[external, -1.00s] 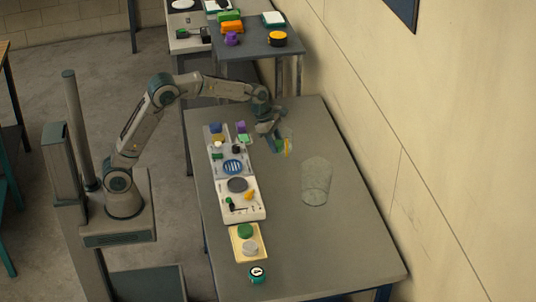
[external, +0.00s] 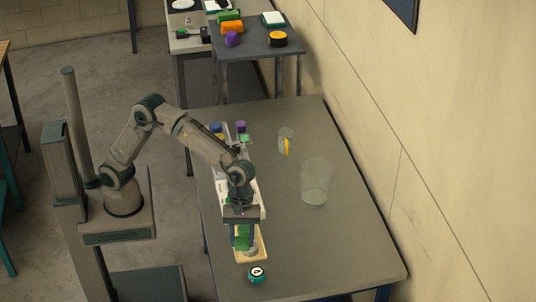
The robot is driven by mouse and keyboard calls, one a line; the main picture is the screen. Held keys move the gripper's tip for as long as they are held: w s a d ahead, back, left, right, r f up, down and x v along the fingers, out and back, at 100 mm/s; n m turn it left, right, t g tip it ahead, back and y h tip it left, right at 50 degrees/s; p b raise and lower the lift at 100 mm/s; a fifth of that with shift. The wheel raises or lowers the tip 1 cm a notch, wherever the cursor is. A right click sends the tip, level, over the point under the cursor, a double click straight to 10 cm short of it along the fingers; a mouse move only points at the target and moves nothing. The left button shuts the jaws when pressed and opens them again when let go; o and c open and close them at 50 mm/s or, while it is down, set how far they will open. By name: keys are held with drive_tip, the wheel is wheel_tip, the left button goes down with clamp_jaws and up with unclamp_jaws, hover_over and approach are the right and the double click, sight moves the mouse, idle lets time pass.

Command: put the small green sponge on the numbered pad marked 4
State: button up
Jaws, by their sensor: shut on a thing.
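My gripper (external: 242,242) points down over the pale yellow tray (external: 264,254) near the front of the grey table. It is shut on a green thing (external: 242,236), which looks like the small green sponge; the fingers hide part of it. I cannot tell whether the sponge still touches the tray. A pale grey round thing (external: 251,252) sits in the tray just in front of the gripper. I cannot make out a pad marked 4; a small teal round thing (external: 257,274) in front of the tray has a white top with a dark mark too small to read.
A large clear container (external: 316,182) and a smaller clear cup (external: 286,140) with a yellow thing stand to the right. A white panel (external: 257,196) behind my gripper is partly hidden by my arm. The table's right front is clear.

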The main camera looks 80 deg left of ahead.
drive_tip(key=s+d+m, duration=0.2)
drive_tip(key=s+d, duration=0.3)
drive_tip(key=s, duration=0.2)
drive_tip(key=p, duration=0.2)
hover_over(257, 273)
drive_tip(key=a, duration=0.1)
drive_tip(key=shift+g, duration=0.4)
drive_tip(key=f, duration=0.6)
drive_tip(key=shift+w+a+f, duration=0.15)
drive_tip(key=shift+w, duration=0.05)
drive_tip(key=shift+f+p, duration=0.6)
drive_tip(key=shift+f, duration=1.45)
drive_tip(key=shift+f, duration=0.1)
drive_tip(key=shift+f, duration=0.15)
drive_tip(key=o, duration=0.9)
drive_tip(key=shift+o, duration=0.2)
drive_tip(key=b+v, duration=0.1)
drive_tip(key=v, duration=1.1)
drive_tip(key=shift+r, duration=0.35)
